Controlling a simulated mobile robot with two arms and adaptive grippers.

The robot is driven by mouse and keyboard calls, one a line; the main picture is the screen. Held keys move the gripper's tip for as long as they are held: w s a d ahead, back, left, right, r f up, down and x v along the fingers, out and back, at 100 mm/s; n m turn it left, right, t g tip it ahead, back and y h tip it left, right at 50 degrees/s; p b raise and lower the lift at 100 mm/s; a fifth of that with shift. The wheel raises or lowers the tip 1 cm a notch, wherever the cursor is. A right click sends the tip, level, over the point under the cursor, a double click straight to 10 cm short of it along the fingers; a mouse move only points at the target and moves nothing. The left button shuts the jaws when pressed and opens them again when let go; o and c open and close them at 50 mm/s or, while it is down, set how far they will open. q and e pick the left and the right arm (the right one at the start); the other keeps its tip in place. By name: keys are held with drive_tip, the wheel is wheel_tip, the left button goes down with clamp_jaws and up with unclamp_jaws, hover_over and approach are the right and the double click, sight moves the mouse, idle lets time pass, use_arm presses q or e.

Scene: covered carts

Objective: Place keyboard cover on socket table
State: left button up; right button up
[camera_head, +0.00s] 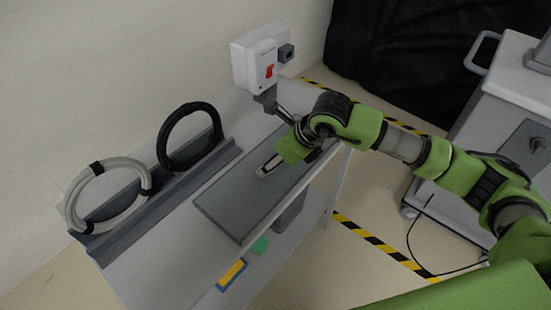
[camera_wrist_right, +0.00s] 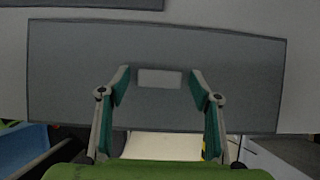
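The keyboard cover (camera_head: 232,205) is a flat dark grey panel with a pale rectangular slot (camera_head: 268,166) in it. It appears to lie flat on the white socket table (camera_head: 135,272), along its front edge. The wrist view shows the cover (camera_wrist_right: 70,75) spanning nearly the full width, with the slot (camera_wrist_right: 160,78) in the middle. My right gripper (camera_wrist_right: 160,74) is over the cover, its two fingers apart on either side of the slot, with a gap to each side. Contact with the cover cannot be told. My left gripper is not in view.
A white socket box (camera_head: 254,62) with a red switch stands at the table's far end. A black cable coil (camera_head: 162,140) and a grey coil (camera_head: 68,205) sit in a rack behind the cover. A blue-yellow item (camera_head: 232,274) is below. A cart (camera_head: 510,75) stands right.

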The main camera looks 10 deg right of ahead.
drive_tip(key=shift+r, duration=0.1)
drive_tip(key=shift+r, duration=0.2)
drive_tip(key=b+v, duration=0.1)
drive_tip(key=v, duration=1)
drive_tip(key=shift+s+d+r, duration=0.2)
drive_tip(key=shift+r, duration=0.1)
